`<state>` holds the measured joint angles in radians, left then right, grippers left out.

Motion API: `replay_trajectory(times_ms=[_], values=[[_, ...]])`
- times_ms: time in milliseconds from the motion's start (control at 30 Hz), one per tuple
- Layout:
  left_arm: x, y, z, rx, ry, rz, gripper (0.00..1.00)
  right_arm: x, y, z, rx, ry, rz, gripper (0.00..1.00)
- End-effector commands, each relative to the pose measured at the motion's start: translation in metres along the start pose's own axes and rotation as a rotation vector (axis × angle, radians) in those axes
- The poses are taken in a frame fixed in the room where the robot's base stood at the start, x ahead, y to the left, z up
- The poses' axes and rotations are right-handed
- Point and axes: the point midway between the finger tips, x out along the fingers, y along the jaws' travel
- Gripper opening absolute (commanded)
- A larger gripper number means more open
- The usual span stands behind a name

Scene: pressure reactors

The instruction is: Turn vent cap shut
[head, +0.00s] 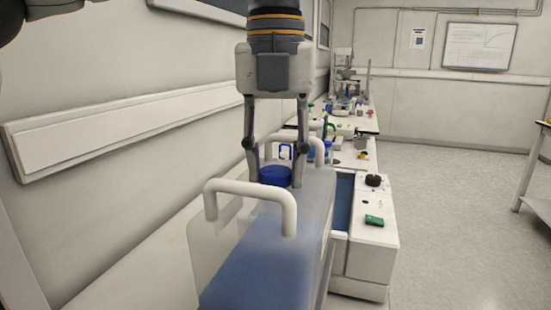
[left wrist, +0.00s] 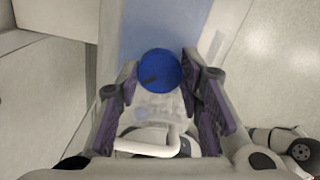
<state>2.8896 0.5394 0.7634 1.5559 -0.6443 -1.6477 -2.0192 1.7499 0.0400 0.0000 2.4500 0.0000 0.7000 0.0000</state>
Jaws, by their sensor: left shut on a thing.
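The blue vent cap (head: 276,175) sits on top of a translucent tank (head: 215,235) with blue liquid inside. My left gripper (head: 276,183) comes straight down from above, with one finger on each side of the cap. It is shut on the cap. The left wrist view shows the round cap (left wrist: 158,66) from above, with a short dark mark on its face, between the purple-padded fingers of my left gripper (left wrist: 160,75). The cap's lower edge and thread are hidden. My right gripper is not in view.
A white handle (head: 250,188) arches over the tank's near end, and another stands behind the gripper. To the right is a white unit with a black knob (head: 375,180) and a green switch (head: 374,220). A wall runs close on the left; open floor (head: 455,230) lies right.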

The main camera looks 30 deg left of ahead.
Motion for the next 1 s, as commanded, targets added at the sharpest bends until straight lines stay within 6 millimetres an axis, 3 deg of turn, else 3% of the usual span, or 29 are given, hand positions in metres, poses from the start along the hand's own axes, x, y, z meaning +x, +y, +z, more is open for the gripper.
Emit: replay_trajectory(times_ms=[600,1000], values=[[0.0006,-0.0003,-0.0001,0.537,0.002,0.001,0.06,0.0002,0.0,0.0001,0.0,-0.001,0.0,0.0],[0.0008,-0.0004,-0.0001,0.715,0.002,0.0,0.06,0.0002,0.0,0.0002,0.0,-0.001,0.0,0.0]])
